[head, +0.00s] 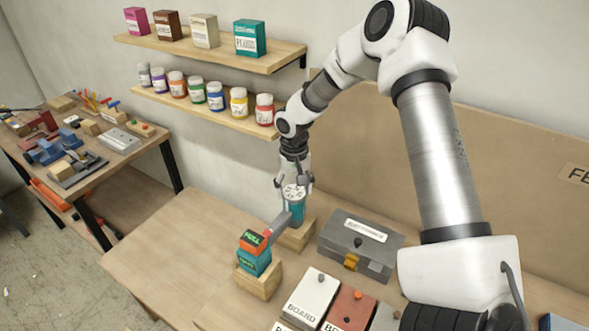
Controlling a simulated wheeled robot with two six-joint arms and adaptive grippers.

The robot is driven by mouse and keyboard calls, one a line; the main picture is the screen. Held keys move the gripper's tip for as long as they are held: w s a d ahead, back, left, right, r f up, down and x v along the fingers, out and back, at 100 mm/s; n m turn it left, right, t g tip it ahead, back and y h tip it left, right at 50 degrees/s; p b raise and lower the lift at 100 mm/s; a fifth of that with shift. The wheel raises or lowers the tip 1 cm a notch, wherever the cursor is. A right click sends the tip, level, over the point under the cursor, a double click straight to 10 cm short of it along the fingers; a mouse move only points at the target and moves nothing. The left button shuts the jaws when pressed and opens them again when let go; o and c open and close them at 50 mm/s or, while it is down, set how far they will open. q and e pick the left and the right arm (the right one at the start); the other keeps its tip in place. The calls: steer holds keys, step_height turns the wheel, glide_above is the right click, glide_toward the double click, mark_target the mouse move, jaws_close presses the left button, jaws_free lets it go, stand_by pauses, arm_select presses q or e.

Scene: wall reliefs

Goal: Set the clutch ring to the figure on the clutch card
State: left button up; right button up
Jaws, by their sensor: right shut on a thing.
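My right gripper (295,185) reaches down from above and is shut around the pale, dark-marked clutch ring (293,193) at the top of an upright teal tool body (295,209). The figures on the ring are too small to read. The body stands on a wooden block (297,238). A grey handle (280,223) slopes from it to a teal block with an orange top (255,243) and green lettering, which sits in a wooden holder (258,282). I cannot make out a clutch card. My left gripper is not in view.
A grey case (360,245) with a yellow latch stands right of the tool. White and red-brown labelled boxes (311,297) lie in front. Shelves (215,50) with boxes and jars hang behind. The bench (170,245) is clear at left. A cluttered workbench (75,145) stands farther left.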

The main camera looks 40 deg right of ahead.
mark_target(293, 192)
steer(key=shift+s+f, duration=0.1)
steer(key=shift+f, duration=0.05)
steer(key=o, duration=0.9)
steer(key=shift+c, duration=0.2)
steer(key=shift+o, duration=1.4)
steer(key=shift+w+d+f, duration=0.1)
steer(key=shift+w, duration=0.25)
step_height(293, 192, up, 12)
steer(key=shift+f, duration=0.1)
